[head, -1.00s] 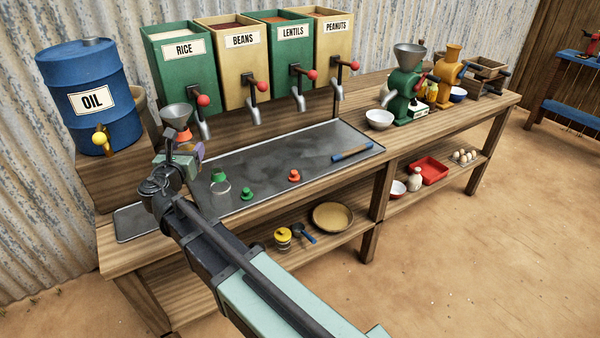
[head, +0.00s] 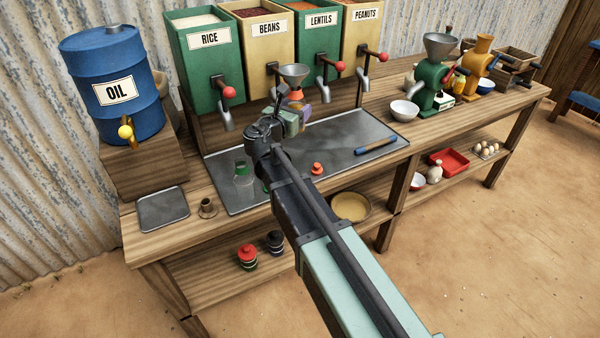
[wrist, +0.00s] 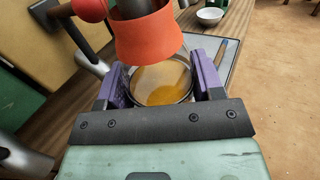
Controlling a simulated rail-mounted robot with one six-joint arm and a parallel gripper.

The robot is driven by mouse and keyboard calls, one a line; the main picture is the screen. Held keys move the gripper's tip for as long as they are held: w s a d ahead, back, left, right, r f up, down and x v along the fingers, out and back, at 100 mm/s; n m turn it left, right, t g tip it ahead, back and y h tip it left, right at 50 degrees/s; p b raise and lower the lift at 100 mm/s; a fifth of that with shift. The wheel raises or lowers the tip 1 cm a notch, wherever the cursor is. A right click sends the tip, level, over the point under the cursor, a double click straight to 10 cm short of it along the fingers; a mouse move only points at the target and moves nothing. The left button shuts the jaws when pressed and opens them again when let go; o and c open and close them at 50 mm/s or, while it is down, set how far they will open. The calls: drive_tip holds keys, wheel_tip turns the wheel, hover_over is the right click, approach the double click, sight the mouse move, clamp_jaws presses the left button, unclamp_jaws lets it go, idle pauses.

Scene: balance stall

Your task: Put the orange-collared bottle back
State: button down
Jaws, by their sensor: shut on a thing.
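My gripper (head: 297,112) is shut on the orange-collared bottle (wrist: 160,83), its purple jaws on either side of the clear glass. The bottle holds some yellow-orange contents. Its orange collar (head: 296,97) faces up, and a grey funnel (head: 293,74) sits on top. I hold it above the back of the grey metal tray (head: 225,196), in front of the beans and lentils bins. The collar also fills the top of the wrist view (wrist: 148,38). An orange stopper (head: 317,168) and a green-collared bottle (head: 243,178) stand on the tray. A green stopper (head: 266,187) is partly hidden by my arm.
Bin spouts with red-knobbed levers (head: 322,90) hang close to the bottle. A blue-handled tool (head: 376,146) lies at the tray's right end. The oil drum (head: 112,85), a small tray (head: 163,209) and a small brown cup (head: 207,207) are at left. A white bowl (head: 404,110) stands right.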

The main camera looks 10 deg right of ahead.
wheel_tip(320, 180, down, 20)
drive_tip(key=b, duration=1.8)
drive_tip(key=shift+r, duration=0.55)
drive_tip(key=shift+f, duration=0.25)
drive_tip(key=shift+c, duration=1.2)
unclamp_jaws()
drive_tip(key=shift+r, duration=0.1)
drive_tip(key=shift+r+p, duration=0.25)
drive_tip(key=shift+p, duration=0.1)
drive_tip(key=v, duration=1.2)
